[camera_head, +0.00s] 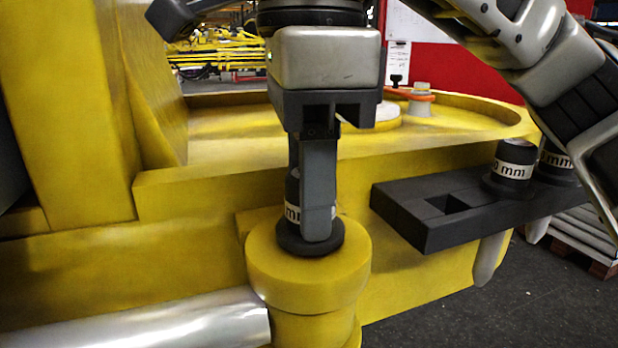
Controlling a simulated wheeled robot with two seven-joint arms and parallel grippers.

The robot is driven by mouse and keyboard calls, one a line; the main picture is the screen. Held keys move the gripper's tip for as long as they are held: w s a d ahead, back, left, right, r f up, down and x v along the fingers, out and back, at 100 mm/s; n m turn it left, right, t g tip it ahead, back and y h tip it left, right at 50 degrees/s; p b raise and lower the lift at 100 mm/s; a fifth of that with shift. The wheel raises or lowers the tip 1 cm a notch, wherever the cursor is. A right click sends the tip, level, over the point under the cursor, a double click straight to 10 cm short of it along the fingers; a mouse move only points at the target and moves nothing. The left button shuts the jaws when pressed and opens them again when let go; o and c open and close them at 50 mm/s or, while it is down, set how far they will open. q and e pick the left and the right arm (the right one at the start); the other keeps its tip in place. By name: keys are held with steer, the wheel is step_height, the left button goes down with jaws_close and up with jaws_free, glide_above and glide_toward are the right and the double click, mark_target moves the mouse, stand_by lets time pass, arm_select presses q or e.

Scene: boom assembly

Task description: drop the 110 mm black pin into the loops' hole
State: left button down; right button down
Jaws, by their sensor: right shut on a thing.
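My right gripper (318,225) comes down from the top centre and is shut on the black pin (292,190). The pin is upright, and part of its white label shows beside the grey finger. Its wide black collar is at the top face of the yellow loops (310,285), touching it or very close to it. No shaft shows below the collar, and the hole is hidden under it. I cannot read the length on the label. My left gripper is not in view.
A dark holder (420,222) at the right has an empty square slot. Two more black pins, one a labelled pin (513,165), stand in it with their shafts below. A silver cylinder (180,325) meets the loops from the left. Yellow machine walls (225,195) stand behind.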

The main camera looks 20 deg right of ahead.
steer(key=c, duration=0.9)
jaws_free()
arm_select(q)
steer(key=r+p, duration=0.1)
steer(key=p, duration=0.2)
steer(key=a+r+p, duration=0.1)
steer(key=p, duration=0.2)
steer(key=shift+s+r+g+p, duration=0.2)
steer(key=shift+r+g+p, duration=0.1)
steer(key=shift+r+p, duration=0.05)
arm_select(e)
step_height(320, 180, up, 16)
steer(key=shift+s, duration=0.15)
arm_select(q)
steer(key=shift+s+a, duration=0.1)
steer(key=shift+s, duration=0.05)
